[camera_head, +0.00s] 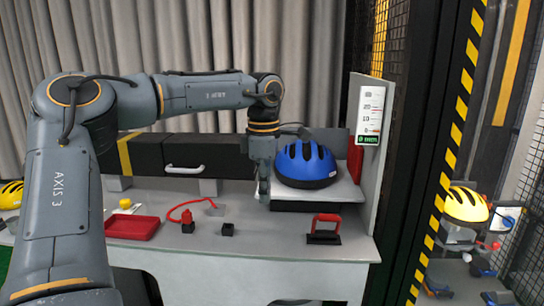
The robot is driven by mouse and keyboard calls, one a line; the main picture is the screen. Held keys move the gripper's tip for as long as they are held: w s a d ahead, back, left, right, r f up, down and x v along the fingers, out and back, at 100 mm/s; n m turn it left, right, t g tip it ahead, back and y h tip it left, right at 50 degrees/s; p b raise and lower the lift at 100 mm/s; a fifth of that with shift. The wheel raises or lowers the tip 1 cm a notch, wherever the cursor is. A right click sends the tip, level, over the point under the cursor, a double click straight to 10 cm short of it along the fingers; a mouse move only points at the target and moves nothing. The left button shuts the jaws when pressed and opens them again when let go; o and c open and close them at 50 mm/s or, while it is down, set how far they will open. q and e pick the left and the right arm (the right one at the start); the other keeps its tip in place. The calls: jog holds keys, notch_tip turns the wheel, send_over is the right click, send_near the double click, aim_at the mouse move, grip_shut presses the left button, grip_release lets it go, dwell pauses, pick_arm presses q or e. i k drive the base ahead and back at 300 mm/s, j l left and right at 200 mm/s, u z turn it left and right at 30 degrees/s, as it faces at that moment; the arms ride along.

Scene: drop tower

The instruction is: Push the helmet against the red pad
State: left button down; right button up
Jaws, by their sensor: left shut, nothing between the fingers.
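A blue helmet (306,162) with dark vents and a black rim sits on a light raised plate (345,192) at the right of the bench. The red pad (356,160) shows as a narrow strip to the right of the helmet, against the upright side panel. A gap shows between helmet and pad. My left gripper (263,192) points down at the left side of the helmet, close to it; I cannot tell whether it touches. Its fingers are shut with nothing between them. My right gripper is not in view.
On the grey bench (270,240) are a red tray (132,228), a red-handled black tool (324,230), a red plug with cord (187,220) and a small black block (228,229). A striped post (452,150) stands right.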

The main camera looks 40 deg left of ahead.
aim_at(306, 158)
jog(key=i+j, duration=0.65)
jog(key=j, duration=0.3)
jog(key=i+j, duration=0.35)
jog(key=j, duration=0.1)
